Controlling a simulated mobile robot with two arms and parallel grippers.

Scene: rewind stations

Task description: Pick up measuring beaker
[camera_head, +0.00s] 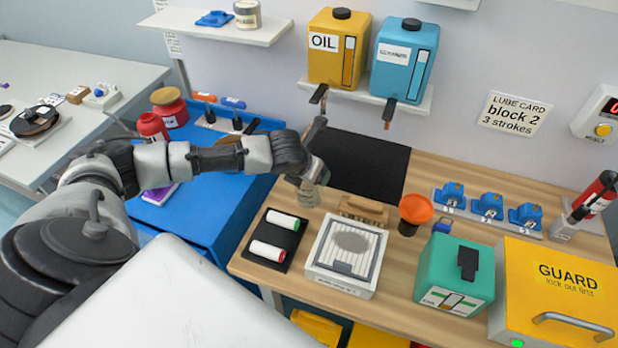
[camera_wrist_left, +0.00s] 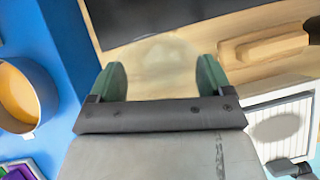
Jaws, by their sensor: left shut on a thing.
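The measuring beaker (camera_head: 308,196) is a small, clear vessel over the wooden bench, just in front of the black mat. It shows only faintly in the head view. My left gripper (camera_head: 313,178) reaches in from the left and is shut on it. In the left wrist view the beaker (camera_wrist_left: 165,60) is a pale see-through shape between the two green fingertips (camera_wrist_left: 161,80). I cannot tell whether its base touches the bench. My right gripper is not in view.
A black mat (camera_head: 362,168) lies behind the beaker. A wooden block (camera_head: 364,210), a white tray (camera_head: 345,283) and a black holder with two rolls (camera_head: 265,255) are close in front. An orange funnel (camera_head: 416,208) stands to the right. OIL (camera_head: 338,47) and blue (camera_head: 404,60) tanks hang above.

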